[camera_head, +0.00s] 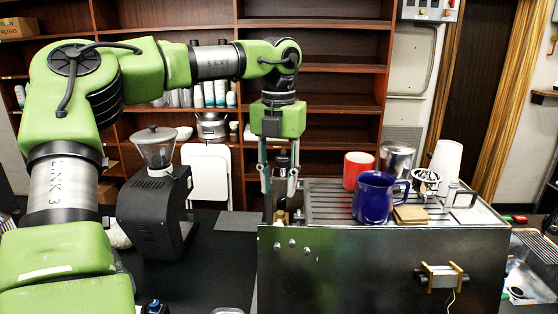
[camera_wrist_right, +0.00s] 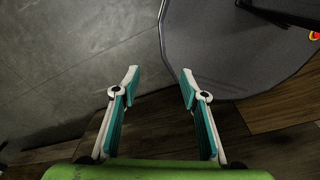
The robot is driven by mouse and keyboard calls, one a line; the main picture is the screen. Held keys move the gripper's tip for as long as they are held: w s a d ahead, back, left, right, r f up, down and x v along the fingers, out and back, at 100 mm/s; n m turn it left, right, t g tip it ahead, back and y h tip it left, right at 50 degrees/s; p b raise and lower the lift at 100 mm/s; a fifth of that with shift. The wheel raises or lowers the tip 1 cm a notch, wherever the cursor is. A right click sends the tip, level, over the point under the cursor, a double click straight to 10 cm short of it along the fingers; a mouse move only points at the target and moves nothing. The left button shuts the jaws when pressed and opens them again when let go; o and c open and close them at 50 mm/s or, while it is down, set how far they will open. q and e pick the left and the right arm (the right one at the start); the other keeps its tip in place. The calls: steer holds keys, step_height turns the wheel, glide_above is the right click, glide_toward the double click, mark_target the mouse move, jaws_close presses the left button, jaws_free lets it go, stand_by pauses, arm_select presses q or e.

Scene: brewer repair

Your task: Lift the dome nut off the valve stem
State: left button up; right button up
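My left gripper (camera_head: 279,192) points straight down at the left end of the brewer (camera_head: 380,262). Its two fingers are spread apart, with a dark, shiny upright form showing between them. A small brass-coloured fitting (camera_head: 281,217) shows just below the fingertips at the brewer's left corner. I cannot tell the dome nut from the valve stem there, and no contact between fingers and fitting is clear. My right gripper (camera_wrist_right: 156,80) is open and empty in the right wrist view, over the floor. It does not show in the head view.
On the brewer's slatted top stand a blue mug (camera_head: 373,198), a red mug (camera_head: 357,169), a steel cup (camera_head: 396,160) and a white cup (camera_head: 447,160). A black grinder (camera_head: 155,215) stands left of my left gripper. Wooden shelves (camera_head: 335,110) rise behind.

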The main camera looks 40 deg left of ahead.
mark_target(279, 220)
arm_select(q)
steer(key=f, duration=0.2)
steer(key=f+p, duration=0.1)
steer(key=f, duration=0.2)
steer(key=f+p, duration=0.1)
steer(key=f, duration=0.1)
steer(key=shift+w+a+f, duration=0.2)
steer(key=shift+w+f, duration=0.1)
steer(key=shift+f+p, duration=0.35)
steer(key=shift+f, duration=0.5)
arm_select(e)
steer(key=w+r, duration=0.1)
steer(key=a+r, duration=0.1)
steer(key=r, duration=0.1)
steer(key=shift+w+a, duration=0.1)
steer(key=shift+w, duration=0.25)
arm_select(q)
steer(key=shift+c, duration=0.5)
steer(key=c, duration=0.7)
jaws_close()
arm_select(e)
steer(key=shift+s, duration=0.1)
